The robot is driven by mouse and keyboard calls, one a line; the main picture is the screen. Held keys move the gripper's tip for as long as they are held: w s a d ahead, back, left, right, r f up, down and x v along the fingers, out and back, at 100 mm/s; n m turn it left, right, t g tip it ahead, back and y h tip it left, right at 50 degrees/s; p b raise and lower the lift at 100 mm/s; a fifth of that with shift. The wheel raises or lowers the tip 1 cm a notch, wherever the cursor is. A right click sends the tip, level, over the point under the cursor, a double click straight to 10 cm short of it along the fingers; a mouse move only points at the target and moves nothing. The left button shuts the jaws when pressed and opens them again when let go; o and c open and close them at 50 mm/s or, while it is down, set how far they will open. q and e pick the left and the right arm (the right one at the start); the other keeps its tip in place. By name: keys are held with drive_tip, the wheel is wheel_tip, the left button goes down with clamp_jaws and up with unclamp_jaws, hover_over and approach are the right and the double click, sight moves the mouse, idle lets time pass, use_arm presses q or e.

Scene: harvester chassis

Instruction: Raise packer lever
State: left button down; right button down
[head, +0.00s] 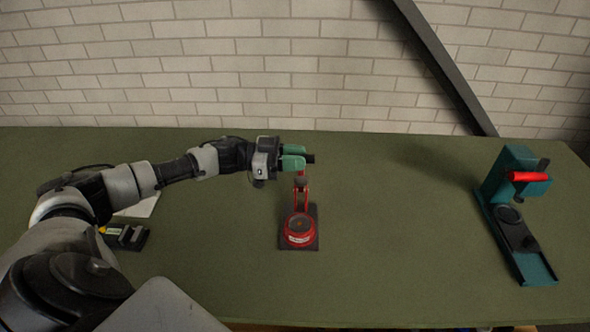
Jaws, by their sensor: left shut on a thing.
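A small red device (299,230) with a round red body stands on a dark base plate near the middle of the table. Its red lever (303,190) rises behind the body to a black handle end (310,159). My left gripper (293,156), with green fingertips, reaches in from the left and is shut on the upper end of this lever. The fingers hide part of the handle. My right gripper is not in view.
A teal machine (515,180) with a red handle (528,176) and a long teal base stands at the right. A small dark item (126,237) and a white sheet lie at the left by my arm. The green table (400,260) is clear between the devices. A brick wall is behind.

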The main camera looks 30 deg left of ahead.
use_arm(q)
drive_tip(key=shift+w+a+r, duration=0.15)
drive_tip(key=shift+w+a, duration=0.3)
drive_tip(key=shift+w, duration=0.25)
drive_tip(key=c, duration=1)
unclamp_jaws()
drive_tip(key=shift+w, duration=0.1)
drive_tip(key=shift+o, duration=0.2)
drive_tip(key=b+v, duration=0.4)
drive_tip(key=v, duration=0.7)
drive_tip(key=shift+b, duration=0.3)
